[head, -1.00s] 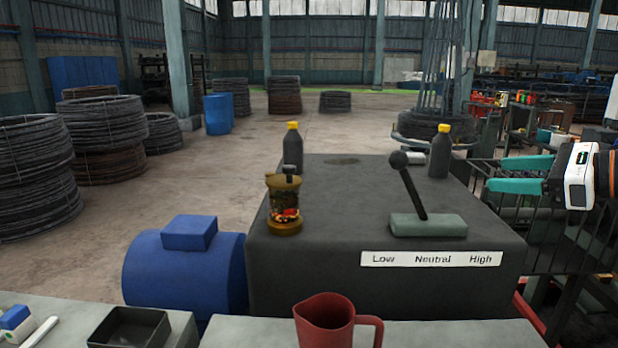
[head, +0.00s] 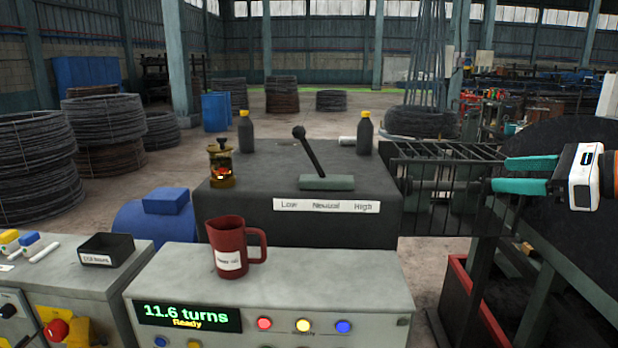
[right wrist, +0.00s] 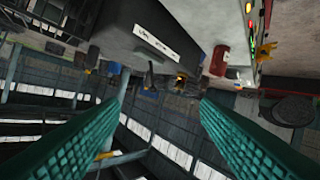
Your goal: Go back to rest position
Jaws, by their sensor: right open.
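My right gripper (head: 530,175) is open and empty at the right of the head view, level, with its teal fingers pointing left. It is in the air, apart from the gear lever (head: 310,153) on the dark gearbox (head: 350,228). The lever leans to the left, above the label reading Low, Neutral, High. In the right wrist view the two teal fingers (right wrist: 160,125) are wide apart with nothing between them. My left gripper is not in view.
A red jug (head: 228,250) stands on the grey console, whose display (head: 188,315) reads 11.6 turns, Ready. A black tray (head: 106,248) is at left. Two dark bottles (head: 246,134) and an amber glass oiler (head: 220,168) stand on the gearbox. A dark drum (head: 570,140) and frame are behind my right gripper.

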